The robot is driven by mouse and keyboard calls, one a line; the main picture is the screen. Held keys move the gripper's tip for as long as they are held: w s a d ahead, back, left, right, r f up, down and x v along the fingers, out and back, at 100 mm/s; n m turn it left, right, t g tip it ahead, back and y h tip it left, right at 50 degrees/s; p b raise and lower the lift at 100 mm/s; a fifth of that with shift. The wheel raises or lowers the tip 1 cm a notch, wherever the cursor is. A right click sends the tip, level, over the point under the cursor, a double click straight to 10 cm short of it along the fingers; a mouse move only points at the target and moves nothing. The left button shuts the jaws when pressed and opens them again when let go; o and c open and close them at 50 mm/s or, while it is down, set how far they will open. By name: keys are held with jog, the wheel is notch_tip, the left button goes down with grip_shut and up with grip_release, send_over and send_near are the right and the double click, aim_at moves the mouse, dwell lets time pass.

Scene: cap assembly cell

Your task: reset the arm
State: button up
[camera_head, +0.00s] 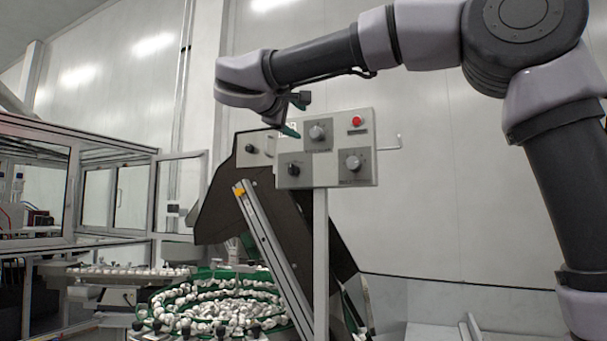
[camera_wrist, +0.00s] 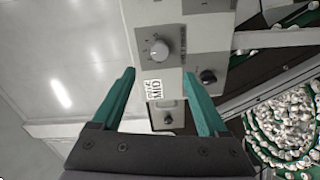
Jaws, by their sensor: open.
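My gripper (camera_wrist: 164,102) shows in the wrist view with its two green fingers apart and nothing between them. In the head view my gripper (camera_head: 291,131) is raised in front of the upper left of a grey control panel (camera_head: 335,174). The panel carries several dark and silver knobs and a red button (camera_head: 357,121). In the wrist view a silver knob (camera_wrist: 159,50) and a white label with a printed code (camera_wrist: 153,93) lie beyond the fingertips. I cannot tell whether the fingers touch the panel.
A green bowl feeder (camera_head: 215,300) full of white caps stands below the panel. A dark hopper (camera_head: 222,205) rises behind the panel post (camera_head: 320,255). A framed glass enclosure (camera_head: 100,195) is at left.

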jog(key=w+d+f+m+g, duration=0.1)
jog(key=d+f+g, duration=0.1)
jog(key=d+f, duration=0.4)
jog(key=w+d+f+m+g, duration=0.1)
jog(key=w+d+f+g, duration=0.15)
jog(key=d, duration=0.65)
jog(key=s+d+f+m+g+y, duration=0.2)
jog(key=s+d+f+m+g, duration=0.4)
jog(key=d+f, duration=0.6)
jog(key=s+d+f+m+y, duration=0.4)
jog(key=s+f+m+y, duration=0.2)
jog(key=s+f, duration=0.6)
jog(key=shift+s+f+m+t, duration=0.15)
jog(key=shift+s+m+t, duration=0.2)
jog(key=shift+s+m, duration=0.65)
